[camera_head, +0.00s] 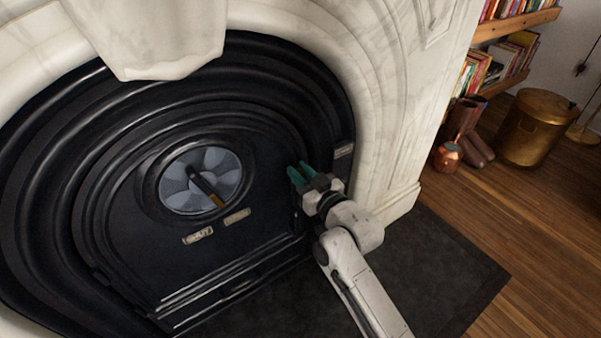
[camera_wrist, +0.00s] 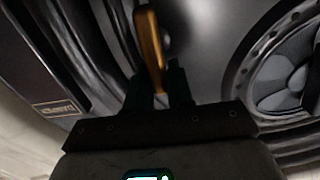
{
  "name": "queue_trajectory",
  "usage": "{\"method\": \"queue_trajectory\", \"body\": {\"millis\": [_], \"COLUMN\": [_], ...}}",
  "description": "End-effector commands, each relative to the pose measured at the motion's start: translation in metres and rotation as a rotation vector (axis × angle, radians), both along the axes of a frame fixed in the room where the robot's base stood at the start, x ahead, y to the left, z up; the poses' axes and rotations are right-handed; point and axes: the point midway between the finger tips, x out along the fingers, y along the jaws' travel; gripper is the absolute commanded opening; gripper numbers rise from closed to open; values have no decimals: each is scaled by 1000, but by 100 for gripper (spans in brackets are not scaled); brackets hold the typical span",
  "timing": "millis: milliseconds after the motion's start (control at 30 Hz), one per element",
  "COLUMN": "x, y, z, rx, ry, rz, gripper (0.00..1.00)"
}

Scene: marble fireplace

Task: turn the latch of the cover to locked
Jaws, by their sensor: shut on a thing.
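The cover (camera_head: 222,254) is the black cast-iron front of the fireplace, and it stands closed in its arch. The latch (camera_wrist: 149,42) shows in the wrist view as a brass-coloured bar on the cover's dark face. My gripper (camera_head: 299,173) is at the cover's right edge, its greenish fingertips reaching toward the iron. In the wrist view my gripper (camera_wrist: 160,88) has its dark fingers on both sides of the bar, shut on it. In the head view the latch is hidden by my gripper.
A small label plate (camera_head: 344,151) sits just right of my fingers; its text is unreadable. A round vent (camera_head: 200,180) with a handle is left of my gripper, two plates below it. White marble surrounds the arch. A brass bin (camera_head: 534,128) and copper pot (camera_head: 447,157) stand right.

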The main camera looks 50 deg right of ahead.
Motion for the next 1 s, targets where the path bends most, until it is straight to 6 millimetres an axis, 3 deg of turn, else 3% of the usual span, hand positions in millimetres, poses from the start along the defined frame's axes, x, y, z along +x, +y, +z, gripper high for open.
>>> {"method": "queue_trajectory", "body": {"millis": [567,1000], "x": [-1,-4], "y": [-2,-12], "z": [1,-1], "rx": [70,416], "ry": [-20,-118], "rz": [0,-1], "gripper": [0,0]}}
